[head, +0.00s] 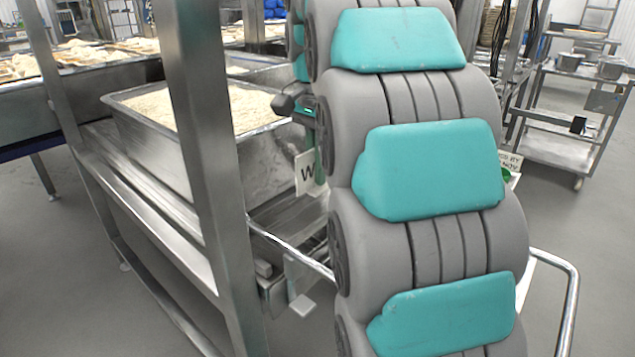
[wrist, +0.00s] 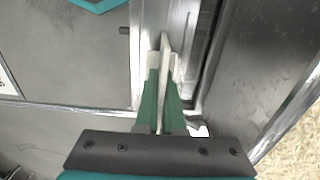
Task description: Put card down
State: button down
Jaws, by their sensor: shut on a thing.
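My gripper (head: 318,178) is shut on a white card (head: 306,174) with a large dark "W" on its visible part. My arm hides the rest of the card. In the wrist view the green fingers (wrist: 163,82) pinch the card (wrist: 164,58) between them, and it shows nearly edge-on as a thin pale strip. The card is upright, beside the rice tub and above a metal surface (head: 290,217). I cannot tell whether its lower edge touches that surface.
A steel tub of rice (head: 150,142) stands left of my gripper, behind a steel post (head: 205,130). Another lettered card (head: 511,161) shows right of my arm. A curved metal rail (head: 290,251) runs below. A steel cart (head: 560,145) stands at the back right.

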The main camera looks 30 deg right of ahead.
jog(key=shift+f, duration=1.6)
jog(key=c, duration=1.5)
grip_release()
jog(key=shift+f, duration=0.2)
jog(key=o, duration=0.5)
jog(key=shift+c, duration=0.2)
jog(key=shift+r, duration=0.2)
